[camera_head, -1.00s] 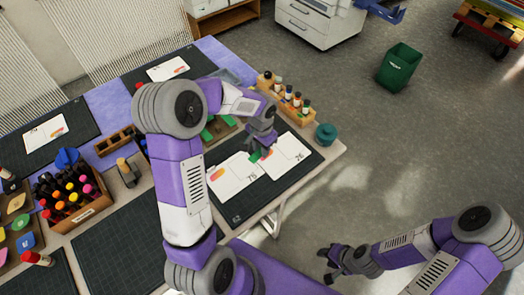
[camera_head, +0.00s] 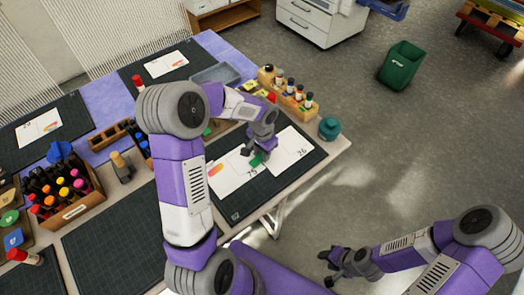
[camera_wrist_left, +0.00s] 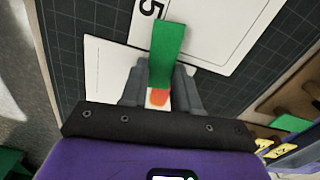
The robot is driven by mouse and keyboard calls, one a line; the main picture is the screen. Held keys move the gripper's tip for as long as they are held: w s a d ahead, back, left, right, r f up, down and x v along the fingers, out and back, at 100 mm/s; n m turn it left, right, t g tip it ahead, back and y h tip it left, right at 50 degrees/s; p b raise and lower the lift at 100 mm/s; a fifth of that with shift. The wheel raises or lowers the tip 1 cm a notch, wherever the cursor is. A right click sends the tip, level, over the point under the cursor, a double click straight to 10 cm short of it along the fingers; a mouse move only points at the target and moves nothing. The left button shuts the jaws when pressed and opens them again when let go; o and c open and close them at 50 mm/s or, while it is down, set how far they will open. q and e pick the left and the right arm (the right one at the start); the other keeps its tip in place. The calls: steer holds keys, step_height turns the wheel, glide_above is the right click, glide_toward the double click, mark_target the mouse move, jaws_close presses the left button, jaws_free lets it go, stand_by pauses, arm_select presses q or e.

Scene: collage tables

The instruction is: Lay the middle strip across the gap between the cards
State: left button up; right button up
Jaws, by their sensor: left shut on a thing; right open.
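A green strip (camera_head: 257,160) is in my left gripper (camera_head: 258,153), over the two white cards at the table's near right corner. The left card (camera_head: 228,180) reads 75 and the right card (camera_head: 292,147) reads 76. In the left wrist view the fingers (camera_wrist_left: 160,85) are shut on the strip (camera_wrist_left: 167,50). It reaches across the dark gap, its far end over the card with the 5 (camera_wrist_left: 218,30) and its held end over the other card (camera_wrist_left: 105,70). I cannot tell whether it touches them. My right gripper (camera_head: 335,258) is open and empty, off the table.
A dark cutting mat (camera_head: 237,208) lies under the cards. A wooden bottle rack (camera_head: 290,97) and a teal round pot (camera_head: 329,128) stand behind them. A box of markers (camera_head: 68,208) is at left. A green bin (camera_head: 401,65) stands on the open floor.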

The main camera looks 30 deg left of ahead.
stand_by(0.3)
arm_select(q)
steer(key=o, duration=0.7)
steer(key=shift+o, duration=0.2)
step_height(320, 180, up, 8)
steer(key=shift+f+p, duration=0.15)
steer(key=shift+p, duration=1.1)
